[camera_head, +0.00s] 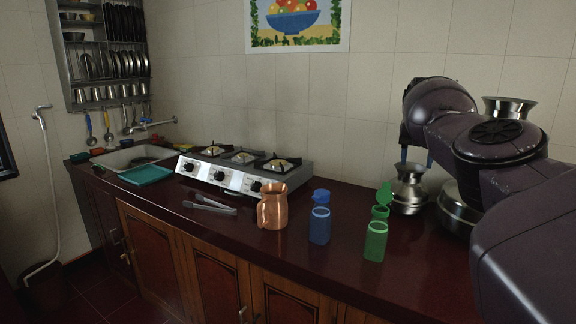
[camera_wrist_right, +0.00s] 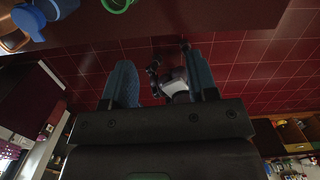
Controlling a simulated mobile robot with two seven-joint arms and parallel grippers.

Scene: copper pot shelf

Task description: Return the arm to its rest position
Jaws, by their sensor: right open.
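My right arm reaches in from the right in the head view. Its gripper (camera_head: 416,157) points down above the counter, in front of the back wall, and is partly hidden behind the arm. In the right wrist view the two blue fingers of this gripper (camera_wrist_right: 160,82) stand apart with nothing held between them. Behind them are red floor tiles and dark parts of my own body. My left gripper is in neither view.
The dark red counter (camera_head: 330,268) holds a copper jug (camera_head: 272,208), a blue bottle (camera_head: 320,226), a green bottle (camera_head: 375,241) and tongs (camera_head: 209,208). A steel pot (camera_head: 409,190) stands close below the right gripper. A stove (camera_head: 243,172) is further left.

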